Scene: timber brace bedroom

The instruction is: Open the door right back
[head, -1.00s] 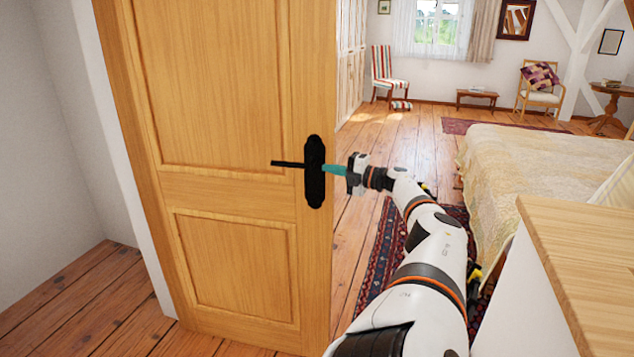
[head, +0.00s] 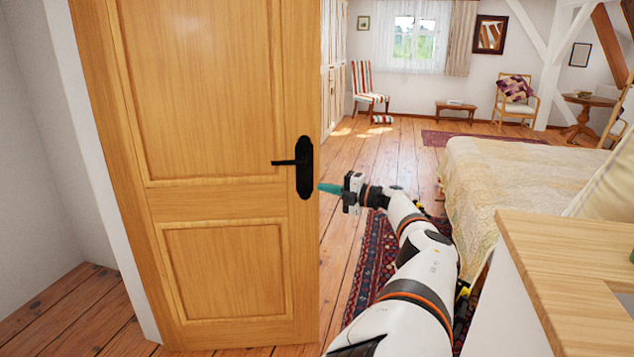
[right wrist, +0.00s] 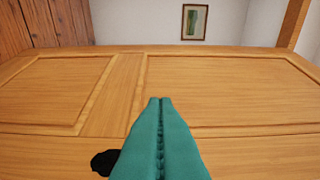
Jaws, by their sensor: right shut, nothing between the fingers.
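The wooden door (head: 215,207) stands partly open in the head view, hinged on its left, with its free edge near the middle of the picture. Its black handle and plate (head: 304,167) sit near that free edge, the lever pointing left. My right gripper (head: 322,187) has teal fingers and is shut and empty, its tips at the door's free edge just right of the handle plate. In the right wrist view the shut teal fingers (right wrist: 159,101) point at the door's panelled face (right wrist: 230,85); a black handle part (right wrist: 104,162) shows at lower left. Whether the fingertips touch the door I cannot tell. My left gripper is out of view.
A bed (head: 520,170) and a wood-topped cabinet (head: 570,260) stand to the right of my right arm. A patterned rug (head: 372,265) lies beside the door. Chairs and small tables stand far back. Bare floorboards (head: 400,140) lie beyond the door.

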